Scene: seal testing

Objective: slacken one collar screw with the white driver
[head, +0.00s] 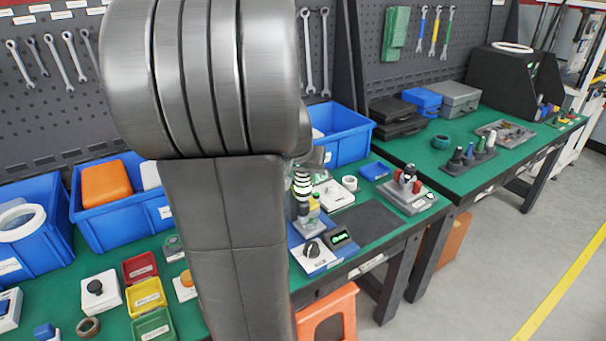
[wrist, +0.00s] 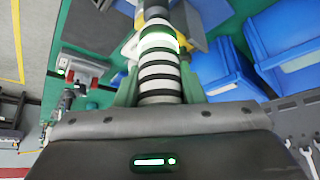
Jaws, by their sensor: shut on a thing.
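My gripper (wrist: 158,92) is shut on the white driver (wrist: 160,72), whose white body has black rings and a bright green-white lit band. In the head view the striped driver (head: 302,184) stands roughly upright beside my arm, above the test fixture (head: 308,228) on its blue base. In the wrist view part of the fixture (wrist: 185,18) shows as a grey block beyond the driver's far end. My arm and the driver cover much of the fixture. The collar screws cannot be made out, and I cannot tell whether the driver's tip touches one.
A white box with a black knob (head: 313,251) and a small display (head: 341,237) stand at the fixture's front. A grey block with red-topped parts (head: 408,193) is to the right. Blue bins (head: 343,140) line the back.

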